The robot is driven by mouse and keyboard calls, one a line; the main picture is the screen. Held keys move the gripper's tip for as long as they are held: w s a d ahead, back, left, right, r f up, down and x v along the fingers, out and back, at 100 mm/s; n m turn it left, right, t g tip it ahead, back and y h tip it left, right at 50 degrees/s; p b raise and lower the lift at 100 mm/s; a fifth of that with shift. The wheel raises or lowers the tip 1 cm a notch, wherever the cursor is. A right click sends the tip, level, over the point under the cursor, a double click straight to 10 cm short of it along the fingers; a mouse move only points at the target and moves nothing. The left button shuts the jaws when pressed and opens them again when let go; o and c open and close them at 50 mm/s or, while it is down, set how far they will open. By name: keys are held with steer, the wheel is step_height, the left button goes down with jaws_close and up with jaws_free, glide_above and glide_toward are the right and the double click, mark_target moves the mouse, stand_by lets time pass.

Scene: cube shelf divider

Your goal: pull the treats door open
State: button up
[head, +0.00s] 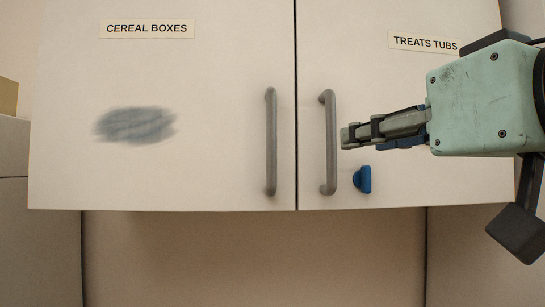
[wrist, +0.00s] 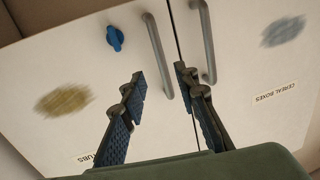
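The treats door (head: 400,185) is the right door of a pale cabinet, labelled "TREATS TUBS", and is shut. Its grey vertical bar handle (head: 329,165) is near the centre seam. My gripper (head: 350,136) is just right of that handle in the head view. In the wrist view, which is turned over, my gripper (wrist: 161,77) is open, with fingers apart. The treats handle (wrist: 155,48) shows between and beyond the fingertips there; I cannot tell whether either finger touches it.
A blue knob (head: 362,180) sits on the treats door below my gripper. The shut left door (head: 200,60), labelled "CEREAL BOXES", has its own handle (head: 271,140) close across the seam and a grey smudge (head: 136,124). A yellowish smudge (wrist: 63,100) marks the treats door.

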mark_target(334, 140)
steer(key=w, duration=0.3)
steer(key=w+a+p, duration=0.1)
steer(key=w, duration=0.3)
steer(key=w+a, duration=0.1)
steer(key=w, duration=0.2)
steer(key=shift+w+r+p, duration=0.15)
steer(key=shift+r+p, duration=0.15)
steer(key=shift+p, duration=0.1)
steer(key=shift+c, duration=0.3)
jaws_close()
